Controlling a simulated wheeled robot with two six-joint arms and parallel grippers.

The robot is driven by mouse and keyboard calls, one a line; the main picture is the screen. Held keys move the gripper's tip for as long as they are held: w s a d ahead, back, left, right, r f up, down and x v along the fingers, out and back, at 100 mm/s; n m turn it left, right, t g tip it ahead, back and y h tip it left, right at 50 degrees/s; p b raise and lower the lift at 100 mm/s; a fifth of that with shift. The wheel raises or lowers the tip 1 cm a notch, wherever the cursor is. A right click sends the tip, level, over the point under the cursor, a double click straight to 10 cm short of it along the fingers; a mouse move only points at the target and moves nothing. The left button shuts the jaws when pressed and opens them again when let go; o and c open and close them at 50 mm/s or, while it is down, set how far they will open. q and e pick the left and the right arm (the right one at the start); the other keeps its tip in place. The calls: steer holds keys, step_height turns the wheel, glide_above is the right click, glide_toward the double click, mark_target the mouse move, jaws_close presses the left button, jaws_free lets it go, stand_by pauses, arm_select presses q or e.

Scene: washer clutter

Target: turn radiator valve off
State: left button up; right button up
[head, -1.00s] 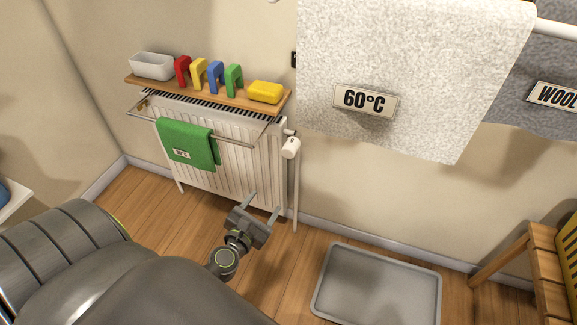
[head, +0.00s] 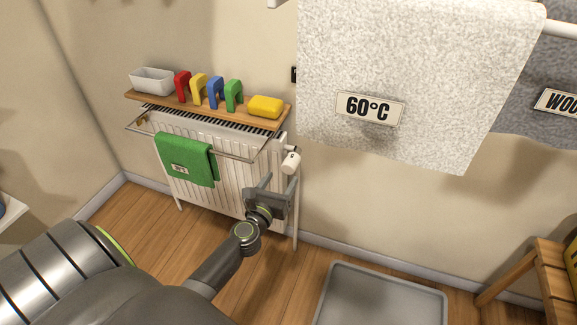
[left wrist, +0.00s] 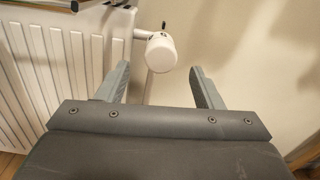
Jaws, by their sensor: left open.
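The white radiator valve knob (head: 291,162) sticks out at the right upper end of the white radiator (head: 232,170). In the left wrist view the valve knob (left wrist: 161,53) appears beyond and between my two fingertips, apart from them. My left gripper (head: 272,182) is open and empty, just below and a little left of the knob in the head view. It also shows in the left wrist view (left wrist: 160,82), with a gap between its fingers. My right gripper is not in view.
A wooden shelf (head: 150,96) above the radiator holds a white dish, coloured clips and a yellow sponge (head: 265,106). A green towel (head: 186,159) hangs on a rail in front. A large grey towel (head: 410,60) hangs at upper right. A grey tray (head: 330,300) lies on the floor.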

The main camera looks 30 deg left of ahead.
mark_target(287, 170)
arm_select(q)
steer(key=x, duration=0.5)
steer(key=shift+w, duration=0.3)
steer(key=shift+w+b, duration=0.25)
steer(key=shift+b, duration=0.05)
steer(key=shift+w+a, duration=0.1)
steer(key=shift+w, duration=0.1)
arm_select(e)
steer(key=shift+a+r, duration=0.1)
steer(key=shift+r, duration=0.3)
arm_select(q)
steer(key=c, duration=1)
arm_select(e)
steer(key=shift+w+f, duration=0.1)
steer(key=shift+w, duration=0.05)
